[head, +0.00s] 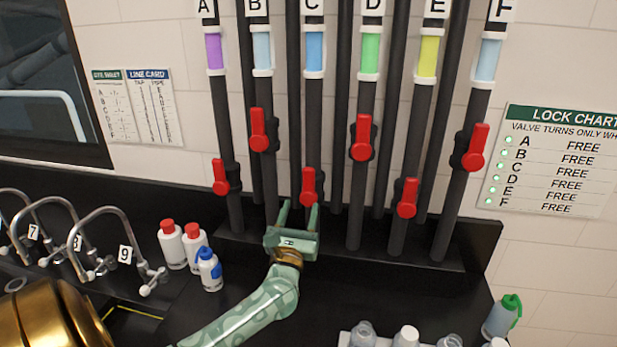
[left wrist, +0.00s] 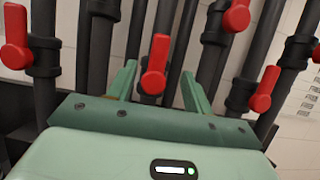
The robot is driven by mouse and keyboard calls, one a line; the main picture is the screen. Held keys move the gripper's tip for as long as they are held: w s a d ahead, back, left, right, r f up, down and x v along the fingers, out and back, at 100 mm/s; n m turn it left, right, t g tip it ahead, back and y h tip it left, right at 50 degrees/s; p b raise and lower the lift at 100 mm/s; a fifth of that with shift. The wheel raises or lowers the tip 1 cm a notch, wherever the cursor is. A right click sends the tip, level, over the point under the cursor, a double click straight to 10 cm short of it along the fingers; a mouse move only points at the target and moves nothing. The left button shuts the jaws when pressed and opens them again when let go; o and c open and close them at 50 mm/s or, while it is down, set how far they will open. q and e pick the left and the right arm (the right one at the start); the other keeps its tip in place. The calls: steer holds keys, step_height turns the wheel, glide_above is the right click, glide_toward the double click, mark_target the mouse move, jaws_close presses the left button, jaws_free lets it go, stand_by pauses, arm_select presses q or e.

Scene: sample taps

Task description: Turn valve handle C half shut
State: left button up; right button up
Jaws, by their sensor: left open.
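Valve handle C (head: 309,185) is a red lever on the dark pipe under label C (head: 313,6), low on the pipe. It points up, roughly along the pipe. My left gripper (head: 299,209) is green and open, just below and in front of it. In the left wrist view the handle (left wrist: 155,65) shows between and beyond the two open fingers (left wrist: 158,88), nearer the left one; I cannot tell whether they touch it. The pipe under C has a blue band (head: 314,52). My right gripper is not in view.
Red handles B (head: 260,130) and D (head: 362,137) sit higher on either side; handles A (head: 220,177) and E (head: 407,198) sit low. Red-capped bottles (head: 172,245) and a blue-capped bottle (head: 209,270) stand left of my arm. The lock chart (head: 555,155) reads FREE for C.

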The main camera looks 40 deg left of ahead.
mark_target(308, 180)
arm_select(q)
steer(key=x, duration=1)
steer(key=shift+w+a+r+p, duration=0.15)
steer(key=shift+w+p, duration=0.15)
steer(key=shift+p, duration=0.05)
jaws_close()
